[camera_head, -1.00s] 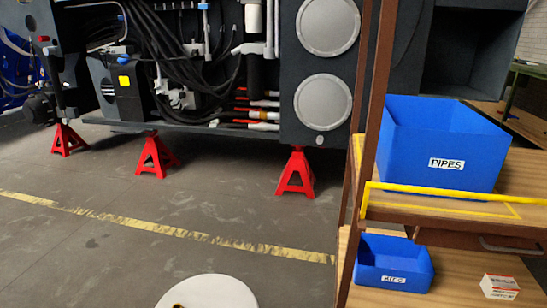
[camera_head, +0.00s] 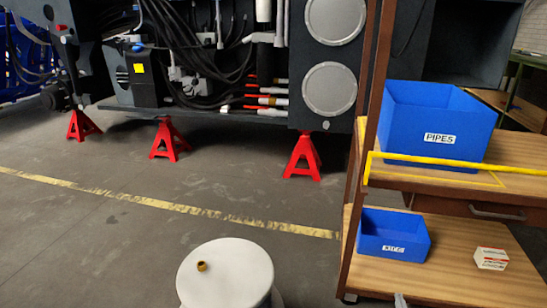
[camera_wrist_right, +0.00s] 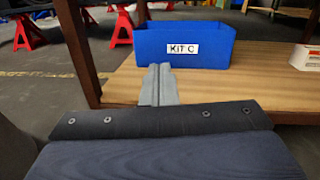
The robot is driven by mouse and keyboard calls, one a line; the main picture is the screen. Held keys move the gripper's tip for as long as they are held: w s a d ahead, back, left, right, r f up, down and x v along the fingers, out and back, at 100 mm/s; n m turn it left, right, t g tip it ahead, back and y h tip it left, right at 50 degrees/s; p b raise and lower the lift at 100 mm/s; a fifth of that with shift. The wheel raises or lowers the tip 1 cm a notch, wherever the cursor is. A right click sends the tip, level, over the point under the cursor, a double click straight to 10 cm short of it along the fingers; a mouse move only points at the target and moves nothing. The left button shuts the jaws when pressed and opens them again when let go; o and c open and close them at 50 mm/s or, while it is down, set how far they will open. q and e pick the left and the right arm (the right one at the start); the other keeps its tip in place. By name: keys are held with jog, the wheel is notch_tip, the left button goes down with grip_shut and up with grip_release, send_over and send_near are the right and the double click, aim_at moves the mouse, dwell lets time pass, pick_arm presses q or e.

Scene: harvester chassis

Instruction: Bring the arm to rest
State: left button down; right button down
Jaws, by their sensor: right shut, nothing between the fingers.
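My right gripper (camera_wrist_right: 160,85) is shut and empty in the right wrist view, its grey fingers pressed together in front of the small blue KIT C bin (camera_wrist_right: 185,48). Only its tip (camera_head: 400,300) shows at the bottom edge of the head view, in front of the cart's lower shelf (camera_head: 440,283). The rest of the right arm is out of the head view. The small blue bin (camera_head: 393,235) stands on that shelf beyond the fingertips. I cannot tell whether the fingers touch anything. My left gripper is not in view.
A white round stand (camera_head: 230,272) with a brass fitting (camera_head: 202,266) on top is at bottom centre. A large blue PIPES bin (camera_head: 435,120) is on the upper shelf. A white-red box (camera_head: 491,258) lies below. Red jack stands (camera_head: 302,158) support the chassis. Floor between is clear.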

jog(key=w+a+r+n+y, duration=0.2)
jog(key=a+r+n+y, duration=0.35)
jog(key=r, duration=0.35)
jog(key=w+a+r+n+y, duration=0.1)
jog(key=a+r+n+y, duration=0.45)
jog(key=r, duration=0.25)
jog(key=s+a+r+n+g+y, duration=0.65)
jog(key=a+r+n+g, duration=0.25)
jog(key=a+r+n, duration=0.25)
jog(key=s+a+r+n+g+h, duration=0.2)
jog(key=s+a+r+n+g, duration=0.15)
jog(key=s, duration=0.45)
jog(key=s+a+r+n+g+h, duration=0.25)
jog(key=s+n, duration=0.25)
jog(key=s, duration=0.3)
jog(key=s+d+f+n+t+h, duration=0.1)
jog(key=s+d+n+h, duration=0.15)
jog(key=s, duration=0.45)
jog(key=s+d+n+t+h, duration=0.1)
jog(key=s+d+n+h, duration=0.15)
jog(key=s, duration=0.35)
notch_tip(320, 180, up, 33)
jog(key=h+p, duration=0.1)
jog(key=p, duration=3.2)
jog(key=shift+s+a+p, duration=0.25)
jog(key=shift+p, duration=0.15)
jog(key=shift+r, duration=0.1)
